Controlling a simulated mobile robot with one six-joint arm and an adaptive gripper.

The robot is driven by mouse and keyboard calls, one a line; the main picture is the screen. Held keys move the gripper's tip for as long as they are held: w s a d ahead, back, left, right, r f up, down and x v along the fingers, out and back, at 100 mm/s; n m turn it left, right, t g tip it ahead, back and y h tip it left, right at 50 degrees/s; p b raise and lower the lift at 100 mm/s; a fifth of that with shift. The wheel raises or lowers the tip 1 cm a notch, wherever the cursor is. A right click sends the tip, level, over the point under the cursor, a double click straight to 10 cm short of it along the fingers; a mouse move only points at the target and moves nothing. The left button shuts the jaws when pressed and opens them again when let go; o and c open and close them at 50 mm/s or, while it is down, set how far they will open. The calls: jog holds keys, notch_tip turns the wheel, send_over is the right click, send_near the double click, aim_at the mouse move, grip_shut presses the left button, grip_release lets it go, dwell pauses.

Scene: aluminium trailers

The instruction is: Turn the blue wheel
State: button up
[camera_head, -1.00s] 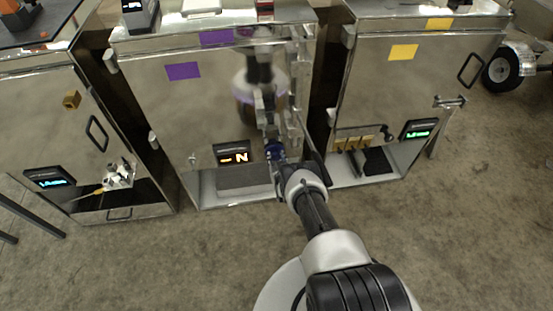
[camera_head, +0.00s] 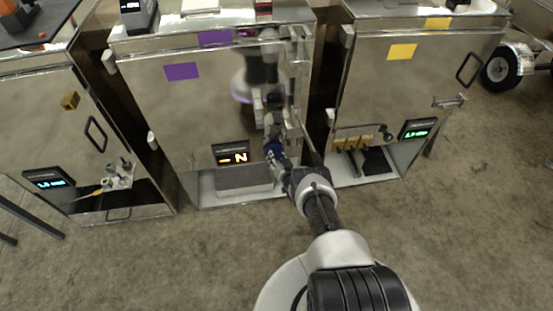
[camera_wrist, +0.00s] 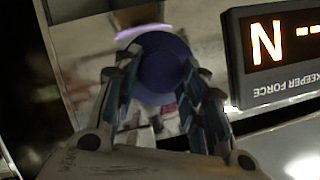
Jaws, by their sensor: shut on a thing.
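The blue wheel (camera_wrist: 162,68) shows in the wrist view as a round blue knob between the two fingers of my gripper (camera_wrist: 163,88). The fingers are shut on it from both sides. In the head view a bit of the blue wheel (camera_head: 274,152) shows at the front of the middle steel cabinet, and my gripper (camera_head: 276,160) covers much of it. A display (camera_wrist: 272,50) marked "KEEPER FORCE" sits beside the wheel and reads "N" with dashes. It also shows in the head view (camera_head: 231,154).
The middle cabinet (camera_head: 205,105) bears purple labels. The right cabinet (camera_head: 400,85) has yellow labels and a green-lit display (camera_head: 418,129). The left cabinet (camera_head: 45,115) has a handle and a blue-lit display (camera_head: 49,178). Open floor (camera_head: 150,265) lies in front.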

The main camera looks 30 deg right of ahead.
jog(key=o, duration=1)
jog(key=shift+o, duration=0.2)
jog(key=shift+s, duration=0.1)
jog(key=v, duration=0.7)
jog(key=shift+s+r, duration=0.1)
